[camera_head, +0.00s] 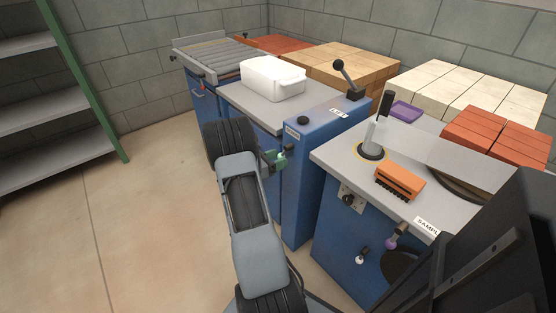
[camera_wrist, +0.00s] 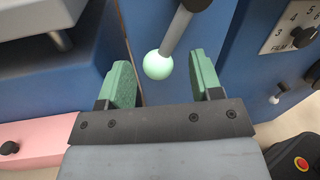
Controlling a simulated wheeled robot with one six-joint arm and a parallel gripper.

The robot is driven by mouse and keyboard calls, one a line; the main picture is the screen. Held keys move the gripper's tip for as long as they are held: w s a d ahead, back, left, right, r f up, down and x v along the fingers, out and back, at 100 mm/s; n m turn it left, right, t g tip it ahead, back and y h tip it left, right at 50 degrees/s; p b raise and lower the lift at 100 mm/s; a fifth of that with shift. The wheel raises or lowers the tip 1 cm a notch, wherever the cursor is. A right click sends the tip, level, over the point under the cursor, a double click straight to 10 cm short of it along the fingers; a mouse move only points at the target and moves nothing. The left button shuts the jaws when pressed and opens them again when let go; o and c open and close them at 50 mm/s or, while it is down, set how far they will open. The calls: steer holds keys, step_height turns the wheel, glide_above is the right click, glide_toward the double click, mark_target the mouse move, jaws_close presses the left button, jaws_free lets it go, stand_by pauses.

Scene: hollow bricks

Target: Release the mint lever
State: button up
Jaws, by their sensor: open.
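The mint lever is a grey rod with a pale mint ball (camera_wrist: 158,65) at its end, seen in the wrist view in front of a blue cabinet face. My gripper (camera_wrist: 162,78) is open, with one green finger on each side of the ball and a gap to both. The ball shows between or just beyond the fingertips; the depth is hard to tell. No finger visibly touches the ball. In the head view my gripper (camera_head: 276,158) is at the front of the blue cabinet, largely hidden by my arm. The mint ball is small and unclear there.
A blue cabinet (camera_head: 314,170) with a black-knobbed lever (camera_head: 343,75) stands beside my gripper. A purple-knobbed lever (camera_head: 392,243) is on the right bench. A white tub (camera_head: 272,78) sits on the left bench. Open floor lies left. A red button (camera_wrist: 301,164) shows at lower right.

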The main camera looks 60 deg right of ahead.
steer(key=shift+d, duration=0.1)
jaws_close()
stand_by(0.7)
